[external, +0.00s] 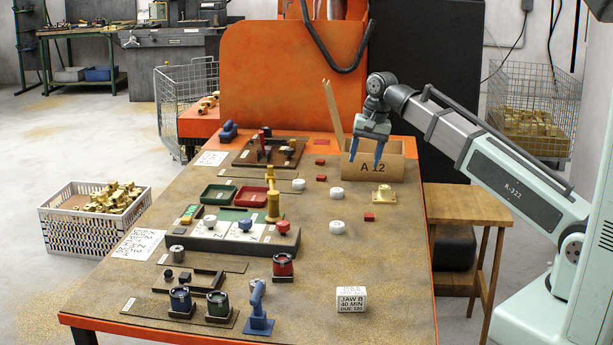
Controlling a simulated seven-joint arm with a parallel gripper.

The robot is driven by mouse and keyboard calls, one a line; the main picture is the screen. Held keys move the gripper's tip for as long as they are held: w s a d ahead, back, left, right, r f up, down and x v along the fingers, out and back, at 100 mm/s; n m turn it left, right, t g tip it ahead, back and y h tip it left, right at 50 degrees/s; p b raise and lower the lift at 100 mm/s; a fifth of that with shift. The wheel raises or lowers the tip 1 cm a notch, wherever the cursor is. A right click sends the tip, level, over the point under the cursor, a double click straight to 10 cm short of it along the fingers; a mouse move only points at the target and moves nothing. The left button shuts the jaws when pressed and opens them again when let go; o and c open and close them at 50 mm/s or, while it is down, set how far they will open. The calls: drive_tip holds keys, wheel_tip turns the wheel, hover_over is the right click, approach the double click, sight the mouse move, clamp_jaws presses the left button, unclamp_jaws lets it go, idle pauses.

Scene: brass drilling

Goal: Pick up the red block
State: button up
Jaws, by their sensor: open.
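I cannot tell which one is meant. My gripper (366,161) points down with two blue fingers, apart and empty. In the picture it overlaps the open cardboard box (390,168) marked A 12.
White round pieces (337,227) and a brass fitting (383,194) stand near the blocks. A labelled white box (351,300) sits in front. The front right of the table (395,262) is mostly clear.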

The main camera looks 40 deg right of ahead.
drive_tip(key=g+h, duration=0.1)
drive_tip(key=g, duration=0.1)
hover_over(369, 215)
drive_tip(key=shift+n, duration=0.3)
drive_tip(key=shift+d+f, duration=0.1)
drive_tip(key=shift+f, duration=6.55)
drive_tip(key=shift+c, duration=0.4)
clamp_jaws()
